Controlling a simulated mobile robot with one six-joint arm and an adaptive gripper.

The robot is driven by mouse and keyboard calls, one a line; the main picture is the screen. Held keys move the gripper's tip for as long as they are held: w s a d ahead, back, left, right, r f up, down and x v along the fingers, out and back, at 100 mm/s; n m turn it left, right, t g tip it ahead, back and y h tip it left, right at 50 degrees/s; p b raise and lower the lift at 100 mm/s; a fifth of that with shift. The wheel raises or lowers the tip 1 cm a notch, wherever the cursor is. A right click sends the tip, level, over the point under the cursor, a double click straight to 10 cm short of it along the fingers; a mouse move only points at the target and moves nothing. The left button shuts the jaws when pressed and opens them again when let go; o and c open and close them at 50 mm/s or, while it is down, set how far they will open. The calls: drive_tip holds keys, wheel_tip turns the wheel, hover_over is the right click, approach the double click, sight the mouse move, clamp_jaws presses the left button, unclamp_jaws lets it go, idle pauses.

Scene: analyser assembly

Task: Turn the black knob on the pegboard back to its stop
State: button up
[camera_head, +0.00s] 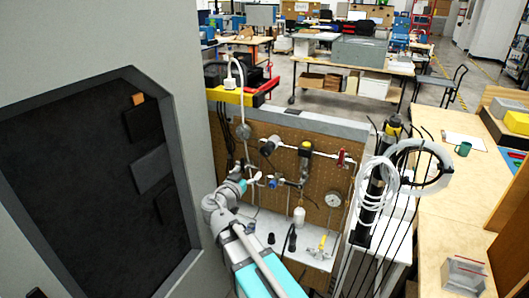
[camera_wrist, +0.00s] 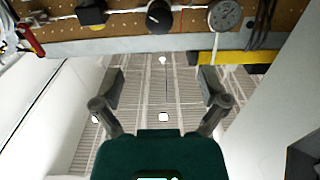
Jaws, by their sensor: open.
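The black knob (camera_wrist: 158,17) is at the top of the wrist view, on the pegboard (camera_wrist: 130,28), with a pale mark on its face. In the head view the black knob (camera_head: 268,146) sits in the upper left part of the pegboard (camera_head: 325,180), on a pale pipe. My gripper (camera_wrist: 160,82) is open and empty, its fingers wide apart. It is clear of the knob, which lies beyond the fingertips in the picture. In the head view my arm reaches up to the board's left part; the fingers are hard to make out there.
A black-and-yellow fitting (camera_head: 305,149) and a red valve handle (camera_head: 342,158) follow along the pipe. A grey cabinet (camera_head: 190,90) stands left of my arm. Cables and coiled hoses (camera_head: 420,165) hang at the right.

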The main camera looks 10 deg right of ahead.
sight(264, 152)
drive_tip(key=shift+w+d, duration=0.1)
drive_tip(key=x, duration=1.3)
drive_tip(key=shift+w+d, duration=0.15)
drive_tip(key=shift+w, duration=0.1)
drive_tip(key=c, duration=1.1)
drive_tip(key=shift+c, duration=0.2)
